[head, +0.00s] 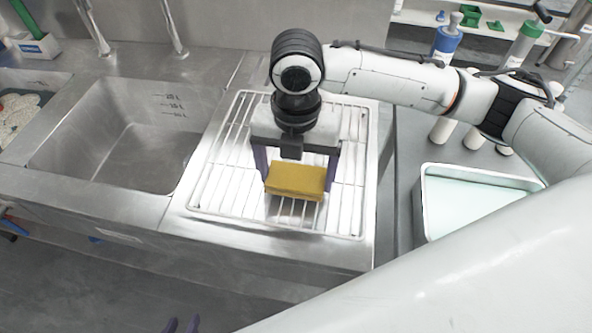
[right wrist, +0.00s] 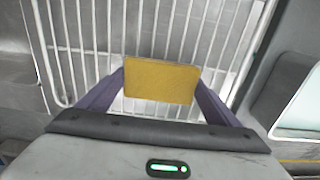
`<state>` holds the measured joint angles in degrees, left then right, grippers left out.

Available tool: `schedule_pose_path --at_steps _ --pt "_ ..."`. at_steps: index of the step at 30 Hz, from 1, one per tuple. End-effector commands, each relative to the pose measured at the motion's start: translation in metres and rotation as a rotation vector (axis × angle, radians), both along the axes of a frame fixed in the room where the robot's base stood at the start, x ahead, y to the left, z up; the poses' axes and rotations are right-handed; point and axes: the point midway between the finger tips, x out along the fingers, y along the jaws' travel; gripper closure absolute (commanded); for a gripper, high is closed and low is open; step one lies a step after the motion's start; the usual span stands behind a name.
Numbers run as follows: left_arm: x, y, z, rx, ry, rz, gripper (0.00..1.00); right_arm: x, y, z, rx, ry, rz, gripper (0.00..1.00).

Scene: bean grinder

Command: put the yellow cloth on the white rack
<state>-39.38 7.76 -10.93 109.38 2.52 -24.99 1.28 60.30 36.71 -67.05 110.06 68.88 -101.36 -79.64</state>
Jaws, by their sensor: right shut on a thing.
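The yellow cloth (head: 295,180) is a folded, flat block. My right gripper (head: 297,182) is shut on it, with one purple finger at each side. The cloth also shows between the fingers in the right wrist view (right wrist: 160,80). The white rack (head: 222,180) is a wire grid on the metal drainboard, right of the sink. The cloth is over the front middle of the rack; I cannot tell whether it touches the wires. Only the purple fingertips of my left gripper (head: 182,325) show at the bottom edge of the head view.
The empty sink basin (head: 120,135) is left of the rack, with taps behind it. A white tray (head: 480,202) stands to the right. A blue-labelled bottle (head: 446,42) and white containers stand at the back right. My right arm spans the right side.

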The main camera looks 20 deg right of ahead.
Motion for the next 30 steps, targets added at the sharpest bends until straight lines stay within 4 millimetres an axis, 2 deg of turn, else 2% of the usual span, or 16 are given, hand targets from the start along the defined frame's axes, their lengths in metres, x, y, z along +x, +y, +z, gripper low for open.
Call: schedule_pose_path --at_steps 13,14,16,30 --pt "0.0 0.0 0.002 0.0 -0.001 0.0 0.69 -0.002 0.0 -0.015 0.0 0.006 -0.001 0.36" --pt "0.0 0.0 0.002 0.0 -0.001 0.0 0.69 -0.002 0.0 -0.016 -0.001 0.006 -0.001 0.1" --pt "0.0 0.0 0.001 0.0 -0.001 0.0 0.69 -0.002 0.0 -0.016 -0.001 0.006 -0.002 0.0" --pt "0.001 0.0 0.0 0.0 -0.002 0.0 0.69 -0.001 -0.002 -0.016 -0.005 0.007 -0.006 0.0"
